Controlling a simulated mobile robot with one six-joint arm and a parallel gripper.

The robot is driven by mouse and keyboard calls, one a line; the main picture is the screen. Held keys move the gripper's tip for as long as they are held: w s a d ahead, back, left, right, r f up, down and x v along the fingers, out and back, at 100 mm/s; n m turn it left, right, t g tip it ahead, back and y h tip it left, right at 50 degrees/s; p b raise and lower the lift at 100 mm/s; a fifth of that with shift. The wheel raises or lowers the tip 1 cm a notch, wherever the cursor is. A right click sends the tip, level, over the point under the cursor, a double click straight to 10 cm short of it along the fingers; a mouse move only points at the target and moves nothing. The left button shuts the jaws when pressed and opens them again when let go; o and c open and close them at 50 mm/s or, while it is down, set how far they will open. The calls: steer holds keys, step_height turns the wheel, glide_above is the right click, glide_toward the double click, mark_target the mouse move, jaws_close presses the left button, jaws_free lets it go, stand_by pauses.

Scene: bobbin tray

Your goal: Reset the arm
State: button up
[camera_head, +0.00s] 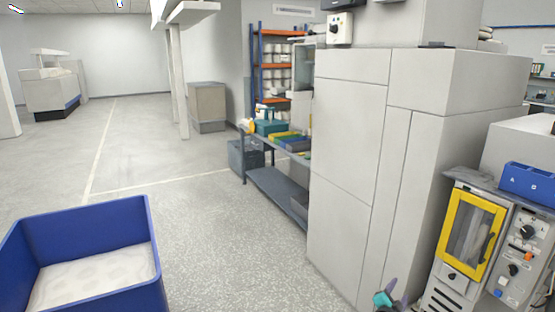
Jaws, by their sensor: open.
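What shows of my gripper (389,297) is a small teal and dark piece at the bottom edge, right of the middle. It is in front of the foot of the tall grey cabinet (345,170). Its jaws are open, and I see nothing held between them. The rest of my arm is below the picture and hidden.
A blue bin (75,215) with a pale lining stands at the lower left. A machine with a yellow-framed door (469,235) and a blue box (530,183) are at the right. A low bench (277,190) stands beyond the cabinet. The central floor (220,240) is clear.

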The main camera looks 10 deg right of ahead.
steer(key=a+f+n+y, duration=0.35)
steer(key=a+f, duration=0.25)
steer(key=a, duration=0.5)
steer(key=s+a+f+n+y, duration=0.1)
steer(key=a+f+n+y, duration=0.4)
steer(key=a, duration=0.6)
steer(key=a+f+n+y, duration=0.2)
steer(key=a+f, duration=0.6)
steer(key=a, duration=0.3)
steer(key=s+a+f+n+g+y, duration=0.25)
steer(key=s+a+f+g, duration=0.2)
steer(key=s+a, duration=0.4)
steer(key=s+a+f+n+g+y, duration=0.1)
steer(key=s+a+f+n+g, duration=0.35)
steer(key=s, duration=0.75)
steer(key=s+d+r+g, duration=0.1)
steer(key=s+g, duration=0.2)
steer(key=s, duration=0.6)
steer(key=s+d+g+h, duration=0.1)
steer(key=s+g, duration=0.3)
steer(key=s, duration=0.5)
steer(key=shift+s+d+r+n+g+h, duration=0.3)
steer(key=shift+r+n, duration=0.05)
steer(key=shift+n, duration=0.1)
